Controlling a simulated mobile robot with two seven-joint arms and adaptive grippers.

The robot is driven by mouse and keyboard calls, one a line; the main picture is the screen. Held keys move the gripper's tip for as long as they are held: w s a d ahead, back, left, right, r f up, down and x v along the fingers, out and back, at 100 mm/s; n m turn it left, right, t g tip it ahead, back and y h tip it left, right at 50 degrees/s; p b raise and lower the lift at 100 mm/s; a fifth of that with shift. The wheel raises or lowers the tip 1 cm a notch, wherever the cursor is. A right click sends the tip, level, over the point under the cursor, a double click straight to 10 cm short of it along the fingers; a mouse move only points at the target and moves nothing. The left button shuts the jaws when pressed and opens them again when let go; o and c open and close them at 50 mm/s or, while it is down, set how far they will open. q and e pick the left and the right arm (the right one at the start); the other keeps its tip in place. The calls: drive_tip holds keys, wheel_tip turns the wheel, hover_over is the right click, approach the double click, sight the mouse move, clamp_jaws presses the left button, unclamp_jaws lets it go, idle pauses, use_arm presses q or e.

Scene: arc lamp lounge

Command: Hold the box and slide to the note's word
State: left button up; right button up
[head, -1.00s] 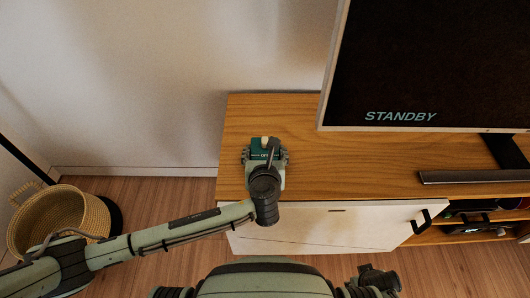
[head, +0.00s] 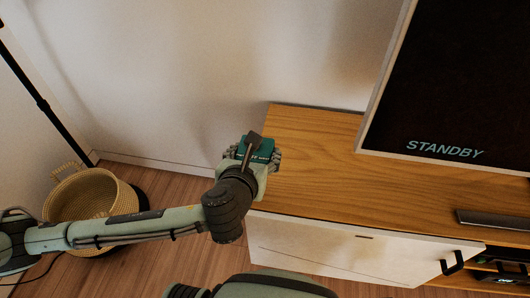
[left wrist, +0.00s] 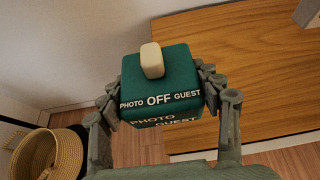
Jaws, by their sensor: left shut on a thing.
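The green box (left wrist: 160,82) has a cream slider knob (left wrist: 151,60) on its top face. White words PHOTO, OFF and GUEST run along that face, and the knob stands in line with OFF, near the middle. Its front face carries PHOTO and GUEST lettering too, partly cut off from sight. My left gripper (left wrist: 157,95) is shut on the box, one finger on each side. In the head view the box (head: 256,148) is in the gripper at the left end of the cabinet. I see no separate note. My right gripper is out of view.
The wooden cabinet (head: 330,160) has a screen (head: 450,90) reading STANDBY and a dark bar (head: 490,219) on it. Its left top is bare. A wicker basket (head: 92,200) stands on the floor at left, near a black lamp pole (head: 45,105).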

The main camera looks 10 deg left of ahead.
sight(298, 175)
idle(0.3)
use_arm(q)
drive_tip(key=shift+w+d+f, duration=0.55)
drive_tip(key=shift+d+f, duration=0.3)
drive_tip(key=shift+w+d+f+b, duration=0.15)
drive_tip(key=shift+w+d+f, duration=0.3)
drive_tip(key=shift+d+f, duration=0.3)
drive_tip(key=shift+w+d+f+b, duration=0.15)
drive_tip(key=shift+w+d+f, duration=0.25)
drive_tip(key=shift+d+f, duration=0.35)
drive_tip(key=shift+w+d+f+b, duration=0.3)
drive_tip(key=shift+w+d+f, duration=0.25)
drive_tip(key=shift+d+f, duration=0.4)
drive_tip(key=shift+w+d+f+b, duration=0.3)
drive_tip(key=shift+w+d+f, duration=0.25)
drive_tip(key=shift+d+f, duration=0.35)
drive_tip(key=shift+w+d+f+b, duration=0.3)
drive_tip(key=shift+w+d+f, duration=0.25)
drive_tip(key=shift+d+f, duration=0.35)
drive_tip(key=shift+a+f, duration=0.1)
drive_tip(key=shift+f, duration=0.3)
